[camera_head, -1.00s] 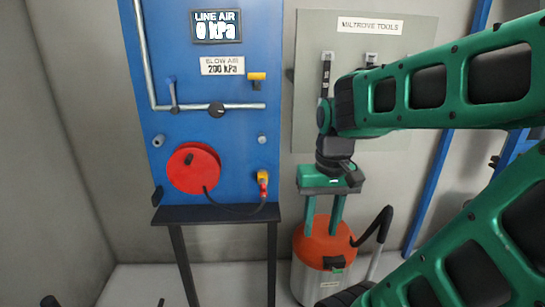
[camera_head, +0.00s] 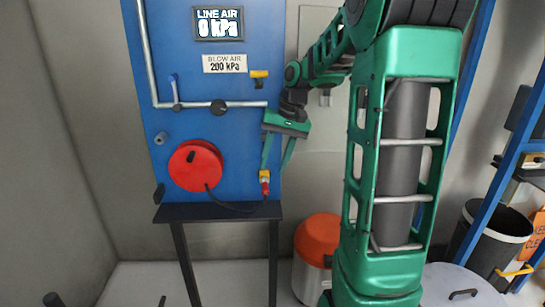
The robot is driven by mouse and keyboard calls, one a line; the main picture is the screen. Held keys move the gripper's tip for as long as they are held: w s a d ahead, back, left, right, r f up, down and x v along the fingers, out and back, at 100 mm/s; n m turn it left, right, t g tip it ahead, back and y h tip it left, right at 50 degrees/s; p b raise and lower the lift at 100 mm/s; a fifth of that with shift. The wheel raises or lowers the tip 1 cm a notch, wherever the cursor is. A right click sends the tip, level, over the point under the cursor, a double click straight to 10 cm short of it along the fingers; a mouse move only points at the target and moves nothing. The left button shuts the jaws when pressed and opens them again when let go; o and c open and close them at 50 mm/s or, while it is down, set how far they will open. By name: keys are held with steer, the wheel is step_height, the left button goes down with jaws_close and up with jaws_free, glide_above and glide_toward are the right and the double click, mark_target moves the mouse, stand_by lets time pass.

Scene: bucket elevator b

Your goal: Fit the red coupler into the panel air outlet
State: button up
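The red coupler (camera_head: 265,188) hangs below a yellow holder (camera_head: 264,175) at the lower right of the blue panel (camera_head: 235,100). A dark hose (camera_head: 232,208) runs from it to the red reel (camera_head: 195,166). My gripper (camera_head: 275,168) points down in front of the panel, its two green fingers spread with nothing between them. Its fingertips are just above and right of the coupler, with no clear contact. A grey round fitting (camera_head: 160,138) sticks out at the panel's left; I cannot tell whether it is the air outlet. Another small fitting on the right is hidden behind my gripper.
The line air display (camera_head: 218,23) reads 0 kPa; the plate (camera_head: 224,64) below reads blow air 200 kPa. A dark shelf (camera_head: 215,213) juts out below the reel. An orange-topped canister (camera_head: 317,240) stands right of it. A bin (camera_head: 495,235) and blue rack are far right.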

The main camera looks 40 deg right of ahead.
mark_target(265, 188)
steer(key=x, duration=0.8)
steer(key=shift+f, duration=0.15)
jaws_close()
